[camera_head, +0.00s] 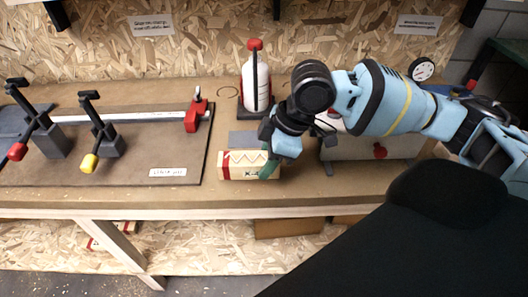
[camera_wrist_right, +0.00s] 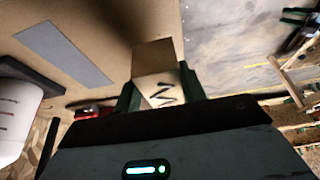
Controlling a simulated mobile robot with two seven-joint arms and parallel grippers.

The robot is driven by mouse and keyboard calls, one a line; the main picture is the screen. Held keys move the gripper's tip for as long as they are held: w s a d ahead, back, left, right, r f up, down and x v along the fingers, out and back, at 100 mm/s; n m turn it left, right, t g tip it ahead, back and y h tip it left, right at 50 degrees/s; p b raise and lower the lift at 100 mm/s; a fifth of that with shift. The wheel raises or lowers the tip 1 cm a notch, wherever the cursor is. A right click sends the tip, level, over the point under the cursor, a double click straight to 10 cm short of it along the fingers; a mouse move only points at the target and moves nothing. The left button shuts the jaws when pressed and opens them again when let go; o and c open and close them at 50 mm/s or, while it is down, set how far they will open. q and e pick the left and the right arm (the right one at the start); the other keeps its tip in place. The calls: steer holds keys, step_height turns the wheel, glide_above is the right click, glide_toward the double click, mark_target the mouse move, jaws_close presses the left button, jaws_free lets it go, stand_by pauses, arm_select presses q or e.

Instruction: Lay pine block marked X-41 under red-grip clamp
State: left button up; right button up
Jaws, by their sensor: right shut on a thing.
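The pine block (camera_head: 236,168) has red and white marks and a partly hidden label that looks like "X-4". It is at the front of the bench, right of the brown board. My right gripper (camera_head: 270,165) is shut on its right part; one green finger covers some of the label. In the wrist view the block (camera_wrist_right: 154,58) sits between the fingers, with a dark letter on its face. I cannot tell whether it touches the bench. The red-grip clamp (camera_head: 40,138) stands at the board's left, its red grip tip (camera_head: 17,151) low in front. My left gripper is out of view.
A yellow-grip clamp (camera_head: 106,136) stands right of the red-grip one on the brown board (camera_head: 130,172). A metal rail with a red end piece (camera_head: 197,115) runs behind. A white bottle (camera_head: 256,82) stands behind the block. Another marked block (camera_head: 105,240) lies on the lower shelf.

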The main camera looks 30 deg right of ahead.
mark_target(252, 160)
steer(key=shift+a, duration=0.1)
steer(key=shift+a+f+m+t, duration=0.15)
steer(key=shift+a+m+t, duration=0.15)
steer(key=shift+m, duration=0.6)
steer(key=m, duration=0.1)
steer(key=m+h, duration=0.1)
steer(key=shift+w+a+m+t, duration=0.1)
steer(key=shift+a+m+t, duration=0.2)
steer(key=shift+a+t, duration=0.1)
steer(key=m, duration=0.1)
steer(key=m+h, duration=0.1)
steer(key=m, duration=0.1)
steer(key=a+m, duration=0.1)
steer(key=shift+w+t+h, duration=0.3)
steer(key=m, duration=0.2)
steer(key=m+h, duration=0.1)
steer(key=shift+w+a+r, duration=0.15)
steer(key=shift+a+r, duration=0.1)
steer(key=shift+r, duration=0.1)
steer(key=shift+r, duration=0.1)
